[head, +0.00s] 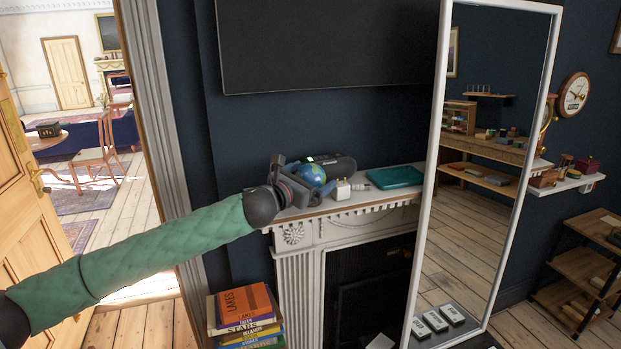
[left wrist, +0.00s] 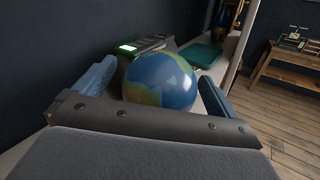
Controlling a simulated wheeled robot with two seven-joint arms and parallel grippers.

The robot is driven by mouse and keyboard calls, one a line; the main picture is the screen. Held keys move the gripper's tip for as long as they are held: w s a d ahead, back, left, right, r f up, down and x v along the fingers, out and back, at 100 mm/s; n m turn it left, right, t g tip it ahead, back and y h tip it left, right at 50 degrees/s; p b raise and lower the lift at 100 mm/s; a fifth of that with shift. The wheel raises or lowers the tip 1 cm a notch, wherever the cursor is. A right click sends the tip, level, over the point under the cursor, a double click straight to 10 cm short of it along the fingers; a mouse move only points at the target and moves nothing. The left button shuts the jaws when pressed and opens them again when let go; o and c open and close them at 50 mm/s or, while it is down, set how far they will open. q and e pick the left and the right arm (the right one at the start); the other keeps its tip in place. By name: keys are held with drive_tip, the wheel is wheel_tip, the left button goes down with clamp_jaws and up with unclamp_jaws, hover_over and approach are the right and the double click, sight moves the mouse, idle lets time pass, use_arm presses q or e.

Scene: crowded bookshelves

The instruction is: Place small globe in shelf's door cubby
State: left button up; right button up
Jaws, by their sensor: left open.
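The small globe (head: 312,174) is blue with green and yellow land and sits on the white mantel shelf (head: 375,205) of the fireplace. My left gripper (head: 308,185) is at the globe. In the left wrist view the globe (left wrist: 160,82) lies between the two blue fingers of my open gripper (left wrist: 157,90), with a visible gap toward the right finger. The globe's underside is hidden behind the gripper's palm. My right gripper is not in view. I cannot identify a door cubby in these frames.
Close by on the mantel are a dark device with a green display (head: 333,161), a white plug adapter (head: 342,189) and a teal book (head: 396,177). A tall white-framed mirror (head: 428,165) leans at the right. A book stack (head: 245,316) stands below left. A small wooden shelf (head: 580,275) stands far right.

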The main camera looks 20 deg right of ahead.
use_arm(q)
drive_tip(key=shift+c, duration=0.3)
drive_tip(key=c, duration=1)
drive_tip(key=shift+c, duration=0.6)
drive_tip(key=shift+r, duration=0.15)
